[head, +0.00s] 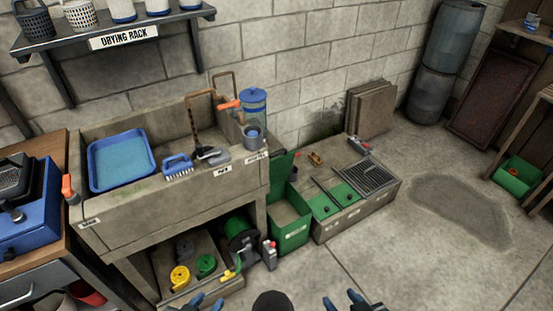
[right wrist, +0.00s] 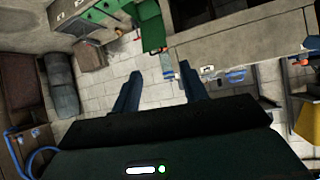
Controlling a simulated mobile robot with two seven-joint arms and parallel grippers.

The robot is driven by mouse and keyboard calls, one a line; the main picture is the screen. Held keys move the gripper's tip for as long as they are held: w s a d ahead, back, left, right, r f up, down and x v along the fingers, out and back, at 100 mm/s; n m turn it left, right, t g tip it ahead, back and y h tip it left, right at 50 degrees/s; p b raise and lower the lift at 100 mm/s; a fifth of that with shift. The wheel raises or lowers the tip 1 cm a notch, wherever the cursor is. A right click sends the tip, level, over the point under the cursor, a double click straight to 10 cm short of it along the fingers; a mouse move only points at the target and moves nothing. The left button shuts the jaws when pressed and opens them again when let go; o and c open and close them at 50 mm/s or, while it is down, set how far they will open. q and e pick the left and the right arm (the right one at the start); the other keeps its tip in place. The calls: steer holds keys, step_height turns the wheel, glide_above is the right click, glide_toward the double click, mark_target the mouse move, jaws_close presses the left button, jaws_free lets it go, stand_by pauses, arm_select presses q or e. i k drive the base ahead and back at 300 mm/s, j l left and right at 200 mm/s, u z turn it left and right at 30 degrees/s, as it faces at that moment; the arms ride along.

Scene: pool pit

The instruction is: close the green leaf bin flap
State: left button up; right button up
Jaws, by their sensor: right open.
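The green leaf bin (head: 290,238) stands on the floor between the stone sink bench and a low concrete box. Its top is open, and a green flap (head: 283,166) stands raised at its back, partly hidden by the sink's side. The bin also shows at the top of the right wrist view (right wrist: 152,32). My left gripper (head: 207,302) is at the bottom edge of the head view, fingers apart and empty. My right gripper (head: 342,301) is also low, open and empty; its spread fingers (right wrist: 158,88) show in the right wrist view. Both are apart from the bin.
The concrete box (head: 365,207) with green panels and a grate (head: 367,176) adjoins the bin's right. The sink bench (head: 175,205) with a blue tray (head: 121,160) rises at left. A red-and-grey bottle (head: 270,254) stands left of the bin. Floor at front right is clear.

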mark_target(280, 167)
steer(key=i+l+u, duration=0.35)
steer(key=l+u, duration=0.2)
steer(key=i+l+u, duration=0.1)
steer(key=l+u, duration=0.15)
steer(key=i+l+u, duration=0.15)
steer(key=i, duration=0.25)
steer(key=i+l+u, duration=0.15)
steer(key=i+l, duration=0.15)
steer(key=i, duration=0.15)
